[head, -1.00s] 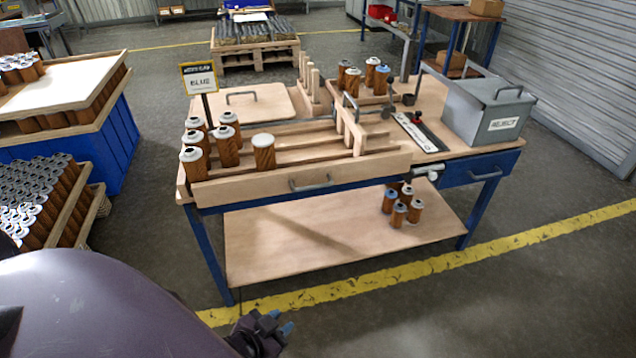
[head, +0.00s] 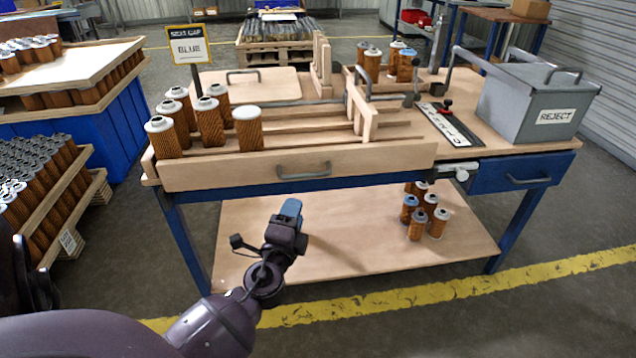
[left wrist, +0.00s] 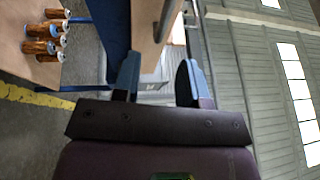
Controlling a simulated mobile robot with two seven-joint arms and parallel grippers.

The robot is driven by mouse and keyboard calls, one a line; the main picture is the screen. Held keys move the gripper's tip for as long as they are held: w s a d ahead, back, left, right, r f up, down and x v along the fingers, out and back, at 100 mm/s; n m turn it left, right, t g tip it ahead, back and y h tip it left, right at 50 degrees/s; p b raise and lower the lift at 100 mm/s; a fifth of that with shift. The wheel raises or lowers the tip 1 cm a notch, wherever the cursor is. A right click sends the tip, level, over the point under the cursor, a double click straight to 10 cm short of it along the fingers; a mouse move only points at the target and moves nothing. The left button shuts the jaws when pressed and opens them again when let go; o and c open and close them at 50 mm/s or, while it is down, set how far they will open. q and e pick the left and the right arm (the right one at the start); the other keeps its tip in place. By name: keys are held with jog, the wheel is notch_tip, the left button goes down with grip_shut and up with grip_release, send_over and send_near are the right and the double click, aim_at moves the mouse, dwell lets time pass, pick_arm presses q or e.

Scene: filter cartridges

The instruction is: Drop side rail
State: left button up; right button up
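The side rail is a pale wooden board (head: 230,174) standing upright along the front edge of the workbench, with a grey bar handle (head: 303,175) on its face. Several brown filter cartridges (head: 208,122) stand behind its left part. My left gripper (head: 289,212) is below and in front of the rail, apart from the handle. The left wrist view shows its two blue fingertips (left wrist: 157,82) spread with nothing between them. A wooden edge, likely the rail or bench (left wrist: 146,25), shows beyond them. My right gripper is out of view.
A grey reject bin (head: 530,100) stands at the bench's right end. Several cartridges (head: 417,222) stand on the lower shelf (head: 350,265). The floor in front is clear.

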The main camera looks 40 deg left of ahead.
aim_at(307, 177)
pick_arm(q)
jog(key=x, duration=0.7)
jog(key=p+x, duration=0.1)
jog(key=x, duration=0.3)
jog(key=shift+w+r, duration=0.2)
jog(key=shift+r, duration=0.1)
jog(key=shift+c, duration=0.4)
grip_shut()
